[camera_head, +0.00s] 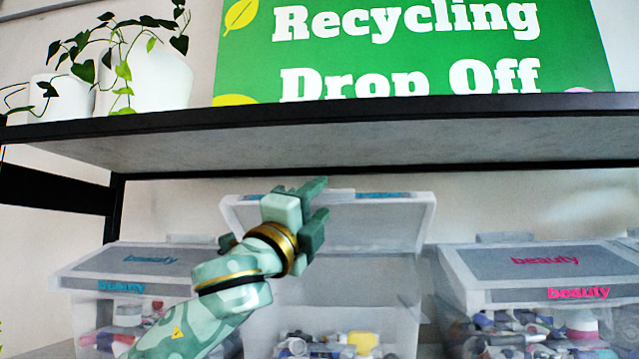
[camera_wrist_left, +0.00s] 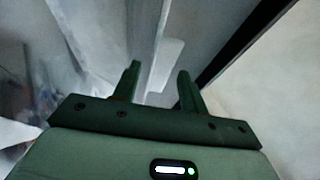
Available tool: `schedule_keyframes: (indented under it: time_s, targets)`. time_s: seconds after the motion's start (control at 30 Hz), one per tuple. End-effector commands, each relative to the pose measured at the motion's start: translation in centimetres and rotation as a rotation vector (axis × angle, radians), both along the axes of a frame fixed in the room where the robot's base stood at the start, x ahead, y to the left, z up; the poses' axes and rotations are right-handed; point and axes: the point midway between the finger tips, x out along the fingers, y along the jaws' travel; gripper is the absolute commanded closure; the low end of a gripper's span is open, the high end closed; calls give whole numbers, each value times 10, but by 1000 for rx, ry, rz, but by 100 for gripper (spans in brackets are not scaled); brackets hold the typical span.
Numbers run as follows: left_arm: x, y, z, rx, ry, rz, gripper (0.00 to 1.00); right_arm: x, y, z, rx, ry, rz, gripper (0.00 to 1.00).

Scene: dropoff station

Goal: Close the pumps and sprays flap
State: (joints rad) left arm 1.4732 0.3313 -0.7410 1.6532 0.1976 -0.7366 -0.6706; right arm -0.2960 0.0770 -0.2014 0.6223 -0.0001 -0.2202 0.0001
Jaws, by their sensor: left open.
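The middle bin's flap (camera_head: 365,229) stands raised, and the bin (camera_head: 348,318) below it is open at the front, with several small containers inside. No pumps and sprays label can be read on it. My left gripper (camera_head: 318,200) is in front of the raised flap's upper left part, near its top edge; I cannot tell whether it touches. In the left wrist view the two fingers of my left gripper (camera_wrist_left: 158,85) are apart with nothing between them, and pale blurred panel edges lie beyond. My right gripper is not in view.
A dark-edged shelf (camera_head: 400,135) runs just above the raised flap. Closed beauty bins stand at the left (camera_head: 130,262) and right (camera_head: 545,263). A green Recycling Drop Off sign (camera_head: 410,90) and potted plants (camera_head: 150,80) stand on the shelf.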

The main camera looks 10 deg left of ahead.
Motion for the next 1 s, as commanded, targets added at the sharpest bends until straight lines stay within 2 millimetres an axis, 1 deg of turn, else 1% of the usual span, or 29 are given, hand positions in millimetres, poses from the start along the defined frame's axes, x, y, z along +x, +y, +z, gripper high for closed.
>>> schedule_keyframes:
  time_s: [0.03,0.1,0.4,0.47,0.5,0.57,0.7,0.8,0.87,0.97,1.0]
  targets:
    - [3,-2,4,0,1,1,57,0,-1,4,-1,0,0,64]
    - [6,-3,6,0,0,0,57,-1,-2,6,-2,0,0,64]
    - [8,-4,5,0,0,0,57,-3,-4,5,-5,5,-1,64]
    - [8,-4,5,0,0,0,74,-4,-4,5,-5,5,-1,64]
    - [8,-4,5,0,0,0,85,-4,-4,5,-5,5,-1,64]
    - [8,-4,5,0,0,0,100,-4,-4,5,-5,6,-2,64]
    - [8,-4,5,0,-1,0,100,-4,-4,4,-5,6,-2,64]
    - [7,-4,1,0,-12,1,100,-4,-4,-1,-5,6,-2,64]
    - [6,-4,-4,0,-25,1,100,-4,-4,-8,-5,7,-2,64]
    - [4,-4,-15,-1,-62,0,100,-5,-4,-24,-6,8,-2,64]
    - [2,-4,-20,-1,-83,0,100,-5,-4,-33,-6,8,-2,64]
